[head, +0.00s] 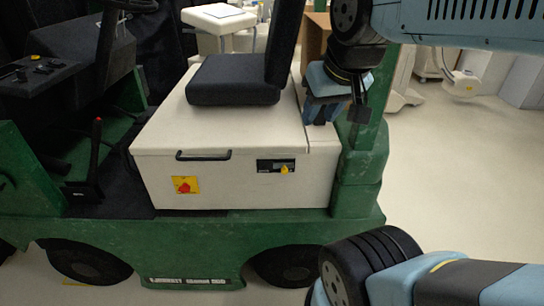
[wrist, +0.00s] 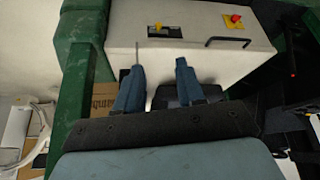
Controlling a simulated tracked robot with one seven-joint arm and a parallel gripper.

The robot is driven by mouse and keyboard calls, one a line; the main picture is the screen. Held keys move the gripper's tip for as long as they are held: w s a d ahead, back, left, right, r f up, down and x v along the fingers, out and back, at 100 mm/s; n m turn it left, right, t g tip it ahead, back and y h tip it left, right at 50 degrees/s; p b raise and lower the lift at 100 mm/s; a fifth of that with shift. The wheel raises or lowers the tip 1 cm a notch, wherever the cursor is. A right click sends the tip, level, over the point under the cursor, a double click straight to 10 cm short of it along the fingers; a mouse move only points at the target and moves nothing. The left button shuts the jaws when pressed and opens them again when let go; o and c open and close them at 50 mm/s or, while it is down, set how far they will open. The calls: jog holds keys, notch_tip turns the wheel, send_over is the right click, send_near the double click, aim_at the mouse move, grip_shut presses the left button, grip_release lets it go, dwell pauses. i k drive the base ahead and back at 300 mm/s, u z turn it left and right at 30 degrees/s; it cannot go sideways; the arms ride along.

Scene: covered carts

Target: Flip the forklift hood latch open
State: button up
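The forklift hood (head: 240,130) is a cream box on a green chassis, with its lid down; it also shows in the wrist view (wrist: 195,55). On its side is a small black plate with a yellow knob (head: 284,170), which looks like the latch; it shows in the wrist view too (wrist: 158,27). A black bar handle (head: 203,156) sits to its left in the head view. My gripper (head: 322,119) is by the hood's rear right edge, higher than the knob and apart from it. In the wrist view its blue fingers (wrist: 159,64) are spread with nothing between them.
A red knob on a yellow plate (head: 184,186) is left of the latch. A black seat (head: 236,80) is on the hood. A green post (head: 370,160) rises near my gripper. The floor at right (head: 455,165) is clear.

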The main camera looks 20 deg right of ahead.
aim_at(284, 167)
jog(key=z, duration=0.75)
jog(key=k, duration=1.05)
jog(key=u, duration=0.8)
jog(key=i, duration=1)
jog(key=z, duration=0.05)
